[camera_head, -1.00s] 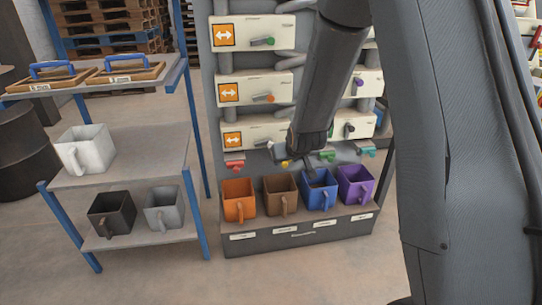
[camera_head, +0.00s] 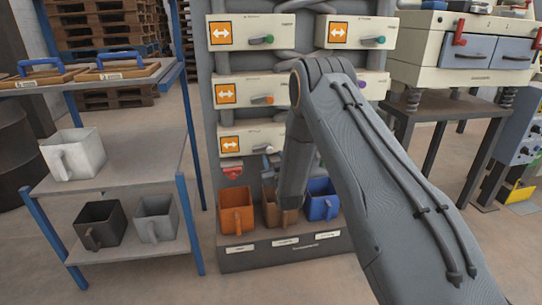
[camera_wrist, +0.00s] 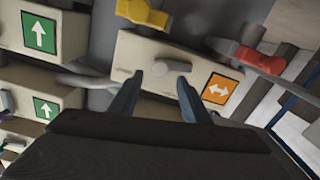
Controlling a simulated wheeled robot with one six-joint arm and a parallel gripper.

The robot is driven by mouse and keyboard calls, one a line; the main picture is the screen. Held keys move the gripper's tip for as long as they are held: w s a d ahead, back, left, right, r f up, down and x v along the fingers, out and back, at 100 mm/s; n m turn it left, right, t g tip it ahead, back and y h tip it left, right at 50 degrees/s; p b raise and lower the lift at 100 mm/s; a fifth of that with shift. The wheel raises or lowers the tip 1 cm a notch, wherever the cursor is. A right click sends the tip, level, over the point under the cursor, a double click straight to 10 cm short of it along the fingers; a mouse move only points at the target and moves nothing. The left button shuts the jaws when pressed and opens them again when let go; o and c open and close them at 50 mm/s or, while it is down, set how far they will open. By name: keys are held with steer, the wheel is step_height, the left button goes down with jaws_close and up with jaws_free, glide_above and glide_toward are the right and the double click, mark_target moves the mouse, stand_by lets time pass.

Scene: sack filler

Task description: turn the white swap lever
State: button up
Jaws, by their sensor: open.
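The white swap lever (camera_wrist: 172,66) is a small pale lever on a cream box (camera_wrist: 140,52) with an orange double-arrow sign (camera_wrist: 217,89), in the wrist view. My gripper (camera_wrist: 160,76) is open, with its two blue-grey fingers pointing at the box and their tips close to the lever, one on either side of it. I cannot tell whether they touch it. In the head view that box (camera_head: 236,134) is the lowest at left on the rack, and my arm covers most of the gripper.
A red valve handle (camera_wrist: 245,55) and a yellow one (camera_wrist: 145,14) stick out near the box. Boxes with green arrow signs (camera_wrist: 40,33) are at left. Below, orange (camera_head: 237,208), brown (camera_head: 269,206) and blue (camera_head: 322,205) bins stand in a row. A shelf (camera_head: 130,175) stands left.

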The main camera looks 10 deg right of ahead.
mark_target(270, 151)
steer(key=shift+w, duration=2.25)
jaws_close()
